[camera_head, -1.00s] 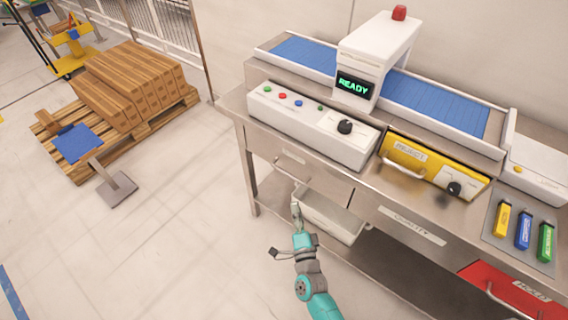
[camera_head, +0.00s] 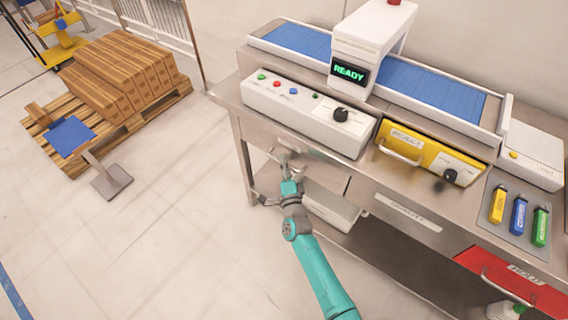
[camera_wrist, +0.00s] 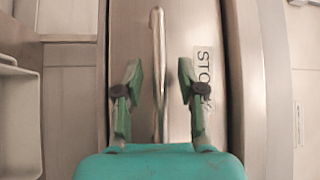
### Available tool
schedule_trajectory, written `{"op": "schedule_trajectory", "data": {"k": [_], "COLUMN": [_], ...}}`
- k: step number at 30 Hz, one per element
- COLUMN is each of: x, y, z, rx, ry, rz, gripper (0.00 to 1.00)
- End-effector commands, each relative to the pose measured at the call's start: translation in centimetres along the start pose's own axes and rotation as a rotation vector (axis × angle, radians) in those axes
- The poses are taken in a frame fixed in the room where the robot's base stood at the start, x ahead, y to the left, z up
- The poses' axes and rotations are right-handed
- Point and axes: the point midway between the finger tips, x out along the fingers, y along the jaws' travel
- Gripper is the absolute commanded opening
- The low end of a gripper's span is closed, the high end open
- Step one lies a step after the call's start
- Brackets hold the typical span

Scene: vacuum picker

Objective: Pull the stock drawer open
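The stock drawer (camera_head: 325,176) is a steel front under the bench's left end. It looks shut. In the wrist view the drawer front (camera_wrist: 180,20) carries a partly covered label (camera_wrist: 203,62) starting "STO". Its bar handle (camera_wrist: 157,28) runs between the two green fingers of my gripper (camera_wrist: 158,72). The fingers are open, one on each side of the bar, with a gap to it on both sides. In the head view my gripper (camera_head: 286,163) is at the handle and hides part of it.
A pale bin (camera_head: 330,212) sits below the drawer, close to my arm. A control panel (camera_head: 300,112) and a yellow reject drawer (camera_head: 428,152) are above and to the right. A red hold drawer (camera_head: 505,285) is at lower right.

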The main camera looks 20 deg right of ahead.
Motion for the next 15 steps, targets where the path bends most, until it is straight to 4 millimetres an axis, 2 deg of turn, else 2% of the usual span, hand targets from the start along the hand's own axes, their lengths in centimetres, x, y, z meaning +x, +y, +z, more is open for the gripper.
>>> {"op": "schedule_trajectory", "data": {"k": [10,11,15], "x": [0.37,0.37,0.37], "y": [0.04,0.04,0.03], "z": [-0.01,-0.01,0.00], "rx": [0.000,0.000,0.000], "ry": [0.000,0.000,0.000], "rz": [0.001,0.001,0.001], "gripper": [0.39,0.34,0.00]}}
